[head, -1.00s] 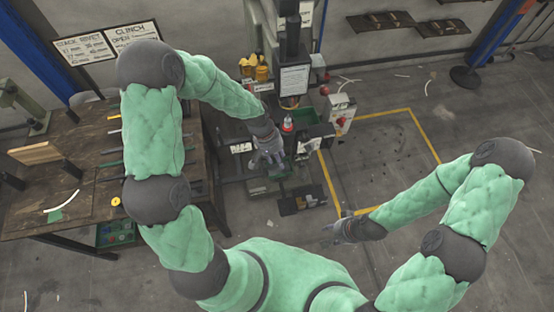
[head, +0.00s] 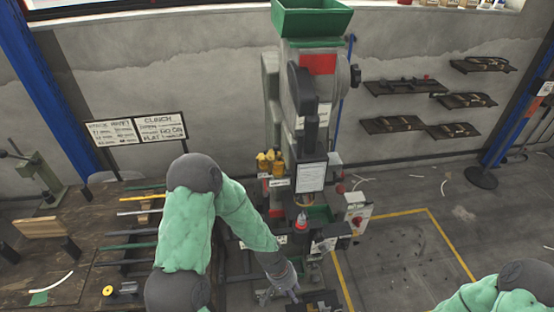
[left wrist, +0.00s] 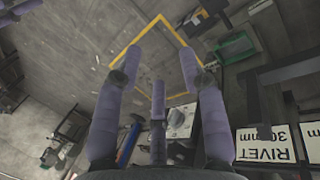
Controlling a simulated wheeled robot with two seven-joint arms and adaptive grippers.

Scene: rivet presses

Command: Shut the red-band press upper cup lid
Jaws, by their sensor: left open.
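The press with the red band (head: 318,63) stands against the back wall in the head view, under a green hopper (head: 312,18). Small yellow cups (head: 270,160) sit on the left side of its column. I cannot make out which is the upper cup, or how its lid stands. My left gripper (head: 290,293) is low in front of the press, below and apart from the yellow cups. In the left wrist view its fingers (left wrist: 160,70) are spread and empty. My right arm shows only at the lower right corner, and its gripper is out of view.
A wooden bench (head: 70,245) with rods lies left of the press. A white control box (head: 357,212) with a red knob stands to its right. Yellow-lined floor (head: 400,255) to the right is clear. A rivet sign (left wrist: 265,144) shows in the left wrist view.

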